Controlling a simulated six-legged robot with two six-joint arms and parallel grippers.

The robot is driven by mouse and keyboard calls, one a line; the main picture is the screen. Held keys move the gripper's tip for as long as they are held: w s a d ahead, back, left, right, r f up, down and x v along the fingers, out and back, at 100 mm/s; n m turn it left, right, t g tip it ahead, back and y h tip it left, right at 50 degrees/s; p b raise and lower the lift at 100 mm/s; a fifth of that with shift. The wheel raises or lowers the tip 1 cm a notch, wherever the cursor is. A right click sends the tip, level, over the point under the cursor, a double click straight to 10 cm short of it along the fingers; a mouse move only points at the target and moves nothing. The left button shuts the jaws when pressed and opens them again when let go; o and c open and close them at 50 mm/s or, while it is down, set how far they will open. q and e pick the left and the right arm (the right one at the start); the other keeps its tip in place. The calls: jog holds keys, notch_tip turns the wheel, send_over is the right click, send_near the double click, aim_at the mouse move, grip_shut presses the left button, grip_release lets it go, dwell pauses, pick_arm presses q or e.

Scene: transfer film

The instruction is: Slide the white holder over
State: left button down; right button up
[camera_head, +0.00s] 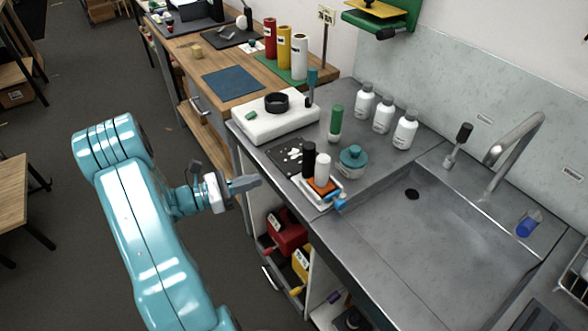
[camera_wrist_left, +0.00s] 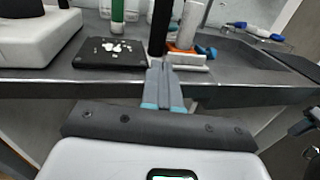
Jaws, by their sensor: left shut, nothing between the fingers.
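A small white holder (camera_head: 308,199) stands near the front edge of the grey counter. An orange piece (camera_head: 322,186) and a white cylinder (camera_head: 322,168) are on it, and a black cylinder (camera_head: 308,160) stands close behind.
A black plate with white bits (camera_head: 287,157) lies left of the holder. The sink (camera_head: 420,240) is to the right. Open shelves with red and yellow items lie below.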

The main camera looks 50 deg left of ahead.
aim_at(303, 167)
pick_arm(q)
jog(key=x, duration=1.1)
jog(key=shift+d+f, duration=0.1)
jog(key=shift+f, duration=0.05)
jog(key=shift+w+d+b, duration=0.2)
jog(key=shift+w+b, duration=0.15)
jog(key=shift+w, duration=0.35)
jog(key=shift+w+d, duration=0.1)
jog(key=shift+w, duration=0.3)
jog(key=shift+s, duration=0.1)
